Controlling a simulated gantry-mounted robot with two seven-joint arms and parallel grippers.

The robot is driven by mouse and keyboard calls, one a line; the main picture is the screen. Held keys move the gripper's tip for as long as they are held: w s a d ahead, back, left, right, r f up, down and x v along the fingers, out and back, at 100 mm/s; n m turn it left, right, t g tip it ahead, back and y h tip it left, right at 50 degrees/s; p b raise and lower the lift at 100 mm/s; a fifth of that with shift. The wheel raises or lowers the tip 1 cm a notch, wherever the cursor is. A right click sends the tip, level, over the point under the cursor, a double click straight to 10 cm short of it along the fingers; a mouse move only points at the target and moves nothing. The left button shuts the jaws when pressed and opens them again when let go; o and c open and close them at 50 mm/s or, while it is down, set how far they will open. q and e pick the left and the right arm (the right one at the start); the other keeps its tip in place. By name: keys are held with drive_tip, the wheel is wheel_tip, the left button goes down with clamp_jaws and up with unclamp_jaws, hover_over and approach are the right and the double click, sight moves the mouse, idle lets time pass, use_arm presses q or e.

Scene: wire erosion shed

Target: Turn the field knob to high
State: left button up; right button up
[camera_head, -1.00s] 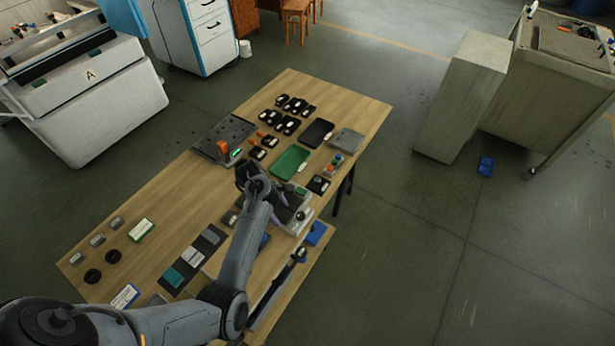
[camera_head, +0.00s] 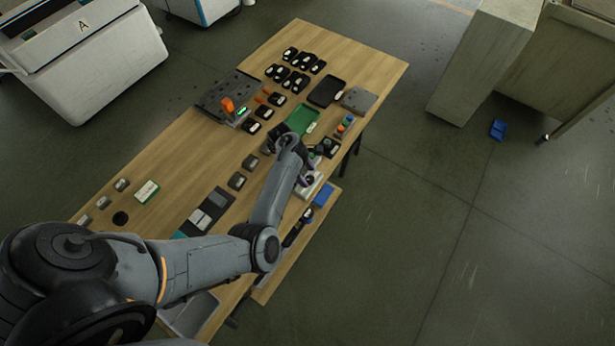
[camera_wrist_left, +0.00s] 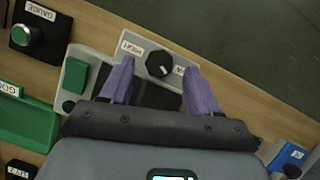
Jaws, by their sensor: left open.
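The black field knob (camera_wrist_left: 159,64) sits on a light grey panel (camera_wrist_left: 136,41) in the left wrist view. A label reading HIGH is left of it, and another label, partly covered by a finger, is on its right. A small pale mark shows on the knob; its exact direction is hard to tell. My left gripper (camera_wrist_left: 160,70) is open, its two purple fingers on either side of the knob, with gaps visible. In the head view my left gripper (camera_head: 303,168) is over the panel (camera_head: 313,185) at the table's right edge and partly hides it. My right gripper is not in view.
A green button (camera_wrist_left: 75,74) is beside the panel. A gauge box (camera_wrist_left: 41,33) and a green tray (camera_wrist_left: 28,123) lie near it. Blue items (camera_head: 323,194) sit right of the panel. Several black parts (camera_head: 297,70) and a dark plate (camera_head: 217,95) stand farther back on the table.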

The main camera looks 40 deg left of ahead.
use_arm(q)
drive_tip(key=shift+x, duration=0.85)
drive_tip(key=c, duration=1)
